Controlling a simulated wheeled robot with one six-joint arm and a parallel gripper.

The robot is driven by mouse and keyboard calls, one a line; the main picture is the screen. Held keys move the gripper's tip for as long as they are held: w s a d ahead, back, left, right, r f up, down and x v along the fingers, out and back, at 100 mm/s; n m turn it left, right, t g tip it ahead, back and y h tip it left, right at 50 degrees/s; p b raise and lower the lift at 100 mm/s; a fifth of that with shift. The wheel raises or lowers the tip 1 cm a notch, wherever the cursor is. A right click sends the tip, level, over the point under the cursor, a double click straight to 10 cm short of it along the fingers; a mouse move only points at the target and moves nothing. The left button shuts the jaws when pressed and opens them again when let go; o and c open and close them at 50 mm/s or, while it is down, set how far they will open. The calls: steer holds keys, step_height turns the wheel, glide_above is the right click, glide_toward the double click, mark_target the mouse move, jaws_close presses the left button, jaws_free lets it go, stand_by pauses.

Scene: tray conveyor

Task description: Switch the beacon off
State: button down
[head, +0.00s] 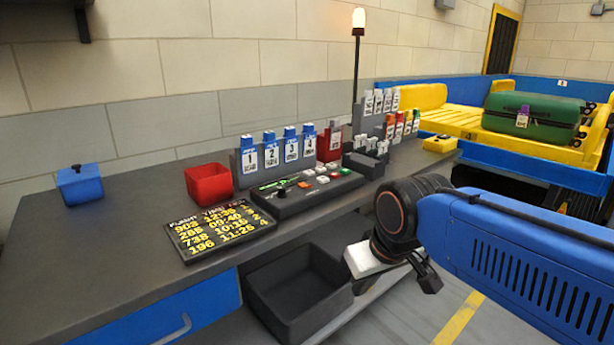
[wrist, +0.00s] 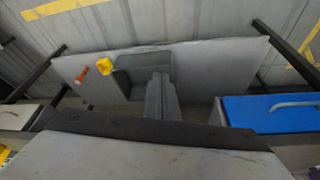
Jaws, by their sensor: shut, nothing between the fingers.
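The beacon (head: 358,20) is a lamp on a thin dark pole behind the desk in the head view, and its top glows pale white. A dark control panel (head: 300,195) on the desk carries a black knob or lever and several white, red and green buttons. Which control belongs to the beacon I cannot tell. My gripper (wrist: 160,95) is shut and empty in the wrist view, in front of the desk and apart from the panel. The wrist view shows neither beacon nor panel.
A sign board (head: 220,230), a red bin (head: 209,184) and a blue box (head: 80,186) stand on the desk (head: 130,225). Numbered blue tags (head: 270,152) stand behind the panel. A dark bin (head: 298,292) lies below. A green suitcase (head: 530,118) rests on the yellow conveyor at right.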

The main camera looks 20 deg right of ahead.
steer(key=w+r+n+g, duration=0.1)
steer(key=w+r, duration=1.1)
steer(key=w, duration=0.3)
steer(key=w+d+r+n+g, duration=0.1)
steer(key=w+r+n, duration=0.1)
steer(key=w+r, duration=1.1)
steer(key=w, duration=0.3)
steer(key=shift+d+r+y, duration=0.2)
steer(key=shift+d+y, duration=0.1)
steer(key=shift+y, duration=0.1)
steer(key=shift+f, duration=0.1)
glide_above(306, 184)
steer(key=s, duration=0.1)
steer(key=s+x, duration=0.1)
steer(key=x, duration=0.6)
steer(key=s+x, duration=0.1)
steer(key=x, duration=0.3)
steer(key=shift+s+d+f, duration=0.25)
steer(key=shift+d+f, duration=0.15)
steer(key=shift+f, duration=0.25)
steer(key=shift+s+f, duration=0.1)
steer(key=shift+f, duration=0.7)
